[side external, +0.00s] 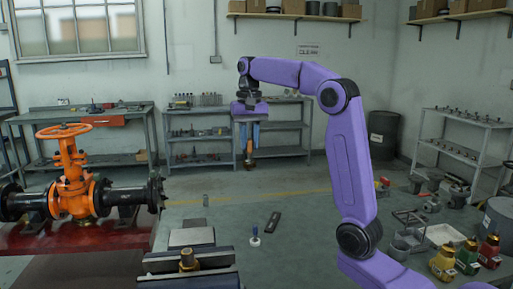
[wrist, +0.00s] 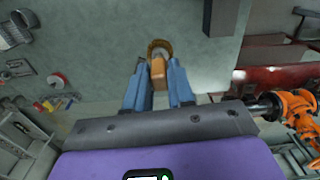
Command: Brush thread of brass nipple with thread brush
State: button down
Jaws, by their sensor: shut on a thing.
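My gripper (side external: 249,145) hangs pointing down above the bench, with its blue fingers shut on the thread brush. The brush (side external: 248,161) has an orange-brown handle between the fingers and a round brass-coloured head below them. In the wrist view the brush (wrist: 159,48) shows as a ring-shaped head beyond the fingertips (wrist: 158,80). The brass nipple (side external: 188,259) stands upright at the vise (side external: 190,272) in the lower left of the side view. The brush is well above the nipple and to its right, apart from it. I cannot make out the nipple in the wrist view.
An orange gate valve (side external: 72,180) with dark pipe ends stands left on a red surface. A small white-and-blue item (side external: 255,238) and a dark flat piece (side external: 272,222) lie on the bench. Bottles (side external: 467,255) and trays crowd the right. The middle bench is mostly clear.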

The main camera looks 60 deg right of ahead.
jog(key=s+a, duration=0.3)
jog(key=a, duration=1.4)
jog(key=s+a, duration=0.2)
jog(key=a, duration=1.5)
jog(key=shift+d+f, duration=0.15)
jog(key=shift+f, duration=2.4)
jog(key=shift+d+f, duration=0.1)
jog(key=shift+f, duration=2.4)
jog(key=shift+d, duration=0.45)
